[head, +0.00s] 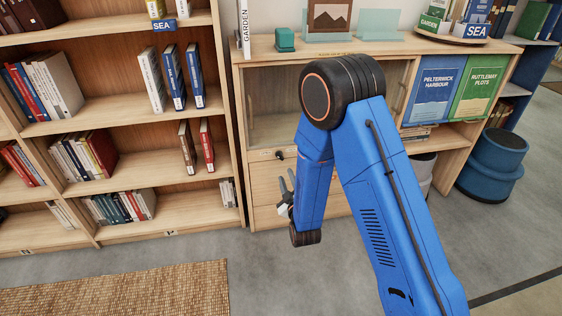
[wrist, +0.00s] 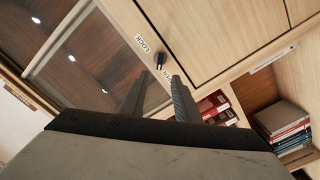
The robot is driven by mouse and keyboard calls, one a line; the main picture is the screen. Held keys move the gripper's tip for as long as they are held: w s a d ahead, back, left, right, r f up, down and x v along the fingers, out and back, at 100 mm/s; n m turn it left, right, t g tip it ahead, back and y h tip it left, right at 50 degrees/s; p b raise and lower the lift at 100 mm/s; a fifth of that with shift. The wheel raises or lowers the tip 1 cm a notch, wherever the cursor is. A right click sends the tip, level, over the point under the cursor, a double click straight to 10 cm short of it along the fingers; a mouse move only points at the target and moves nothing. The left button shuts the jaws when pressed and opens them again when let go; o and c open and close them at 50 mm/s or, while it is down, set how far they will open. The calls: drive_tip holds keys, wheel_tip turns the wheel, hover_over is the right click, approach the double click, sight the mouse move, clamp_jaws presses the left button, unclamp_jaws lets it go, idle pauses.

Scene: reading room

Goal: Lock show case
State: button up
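The show case (head: 250,85) is a pale wood cabinet with a glass front, behind my arm in the head view; its glass pane (wrist: 92,62) also shows in the wrist view. A small dark lock knob (head: 279,155) sits on the wood strip below the glass. In the wrist view the knob (wrist: 157,59) lies between a LOCK label (wrist: 142,43) and an OPEN label (wrist: 162,75); I cannot tell which way it points. My gripper (head: 287,180) is open and empty, its two fingers (wrist: 160,79) apart, just short of the knob and not visibly touching it.
Drawers (head: 267,192) lie under the knob. A bookshelf (head: 110,115) stands at left. Folders (head: 433,92) and a blue stool (head: 491,165) are at right. A woven rug (head: 120,290) lies on the grey floor, which is clear in front of the drawers.

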sight(280, 158)
drive_tip(key=x, duration=1.2)
clamp_jaws()
